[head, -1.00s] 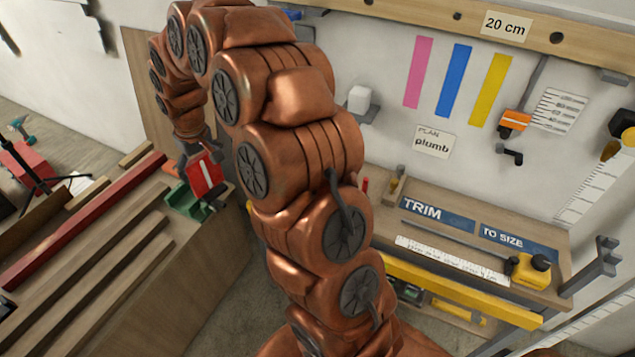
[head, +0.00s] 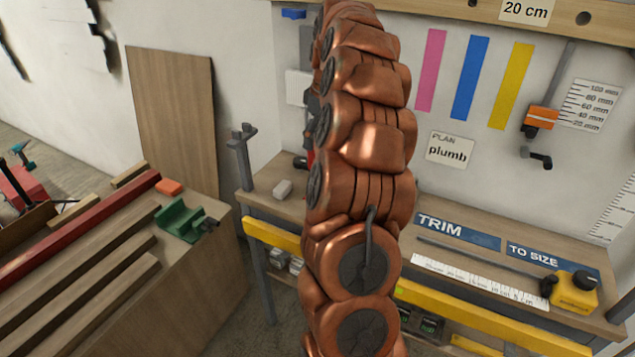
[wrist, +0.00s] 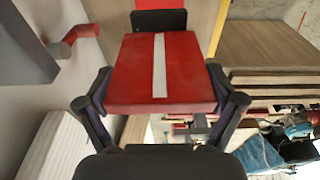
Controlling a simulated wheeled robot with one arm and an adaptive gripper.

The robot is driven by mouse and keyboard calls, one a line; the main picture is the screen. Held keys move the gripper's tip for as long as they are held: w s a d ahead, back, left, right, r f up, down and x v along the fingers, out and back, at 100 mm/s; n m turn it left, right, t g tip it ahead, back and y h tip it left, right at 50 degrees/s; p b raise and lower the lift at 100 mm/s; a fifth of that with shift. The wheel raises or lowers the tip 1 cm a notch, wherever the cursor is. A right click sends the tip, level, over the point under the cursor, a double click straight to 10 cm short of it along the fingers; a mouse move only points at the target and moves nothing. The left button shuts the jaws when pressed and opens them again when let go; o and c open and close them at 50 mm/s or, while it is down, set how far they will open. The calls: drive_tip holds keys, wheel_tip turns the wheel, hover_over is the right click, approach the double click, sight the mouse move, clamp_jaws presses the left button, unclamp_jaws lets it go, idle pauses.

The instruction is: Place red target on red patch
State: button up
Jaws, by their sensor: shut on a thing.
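The red target (wrist: 162,72) is a flat red block with a white stripe along its middle. It fills the centre of the wrist view, between the dark links of my gripper (wrist: 160,88), which is shut on it. In the head view my arm hides most of the gripper. Only a narrow red sliver (head: 309,136) shows at the arm's left edge, beside the wall; it may be the target. I cannot make out a red patch in either view with certainty.
A workbench (head: 268,208) stands below, with a pale block (head: 283,189) on it. A grey upright bracket (head: 243,152) rises at its left end. A plywood board (head: 178,110) leans on the wall. A green clamp (head: 180,221) sits on the left bench. A "plumb" card (head: 450,150) hangs right of my arm.

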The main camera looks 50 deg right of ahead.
drive_tip(key=shift+f+p, duration=0.85)
drive_tip(key=shift+f, duration=3.75)
drive_tip(key=shift+f, duration=0.15)
drive_tip(key=o, duration=1.5)
drive_tip(key=shift+c, duration=0.2)
wheel_tip(320, 180, up, 12)
drive_tip(key=s+b, duration=0.1)
drive_tip(key=b, duration=0.1)
drive_tip(key=shift+s+d, duration=0.2)
drive_tip(key=shift+s, duration=0.15)
